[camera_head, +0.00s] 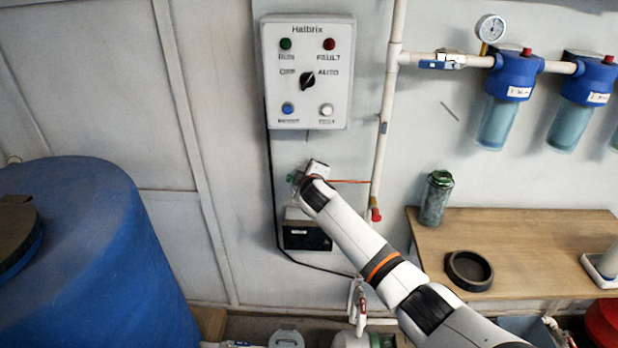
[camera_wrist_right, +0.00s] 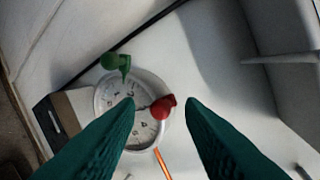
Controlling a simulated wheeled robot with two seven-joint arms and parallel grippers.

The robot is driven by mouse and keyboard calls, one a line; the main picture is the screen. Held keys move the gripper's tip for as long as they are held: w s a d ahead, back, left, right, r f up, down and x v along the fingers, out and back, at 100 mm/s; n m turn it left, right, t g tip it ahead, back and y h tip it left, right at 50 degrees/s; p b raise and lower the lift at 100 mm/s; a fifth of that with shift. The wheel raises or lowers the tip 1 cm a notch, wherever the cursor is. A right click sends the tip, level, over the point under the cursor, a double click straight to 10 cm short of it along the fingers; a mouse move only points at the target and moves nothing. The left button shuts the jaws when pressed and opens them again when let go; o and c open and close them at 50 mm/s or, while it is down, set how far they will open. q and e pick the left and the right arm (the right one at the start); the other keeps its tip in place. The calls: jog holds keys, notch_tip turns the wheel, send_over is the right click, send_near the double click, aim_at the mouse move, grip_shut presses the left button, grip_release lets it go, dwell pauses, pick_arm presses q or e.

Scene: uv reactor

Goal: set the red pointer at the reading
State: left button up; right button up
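A round white dial gauge (camera_wrist_right: 147,139) with dark markings shows in the right wrist view. A red pointer knob (camera_wrist_right: 163,107) sits at its right side, and a green pointer knob (camera_wrist_right: 115,62) at its upper left. My right gripper (camera_wrist_right: 160,104) is open, its two green fingers on either side of the red knob in the picture. I cannot tell whether they touch it. The fingers cover part of the dial, and the exact reading is too small to tell. In the head view my right gripper (camera_head: 305,176) is at the wall and hides the gauge. My left gripper is not in view.
A grey control box (camera_head: 306,112) hangs above my right gripper. A vertical pipe (camera_head: 386,120) runs to its right. A blue tank (camera_head: 90,250) stands at the left. A wooden shelf (camera_head: 540,235) at the right bears a green-topped jar (camera_head: 435,198) and a black ring (camera_head: 469,270).

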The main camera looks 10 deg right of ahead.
jog(key=v, duration=1.2)
jog(key=shift+b, duration=0.35)
jog(key=s+d+f+m+g, duration=0.1)
jog(key=s+f+g, duration=0.1)
jog(key=f, duration=0.8)
jog(key=s+d+f+m+g, duration=0.1)
jog(key=s+f, duration=0.1)
jog(key=f, duration=0.8)
jog(key=s+d+f+m+g+y, duration=0.1)
jog(key=s+f+g, duration=0.1)
jog(key=s+f, duration=0.7)
jog(key=s+d+f+m+g, duration=0.15)
jog(key=s+f, duration=0.35)
jog(key=f, duration=0.7)
jog(key=s+d+f+m+g, duration=0.1)
jog(key=s+f, duration=0.5)
jog(key=s, duration=0.7)
jog(key=s+d+f+m+g, duration=0.1)
jog(key=s+f, duration=0.5)
jog(key=s, duration=0.8)
jog(key=s+d+f+m+g, duration=0.1)
jog(key=s+f+g, duration=0.3)
jog(key=s, duration=1)
notch_tip(320, 180, down, 3)
jog(key=shift+s+f+m, duration=0.1)
jog(key=shift+s+m, duration=0.1)
jog(key=shift+m, duration=0.55)
jog(key=shift+g, duration=0.25)
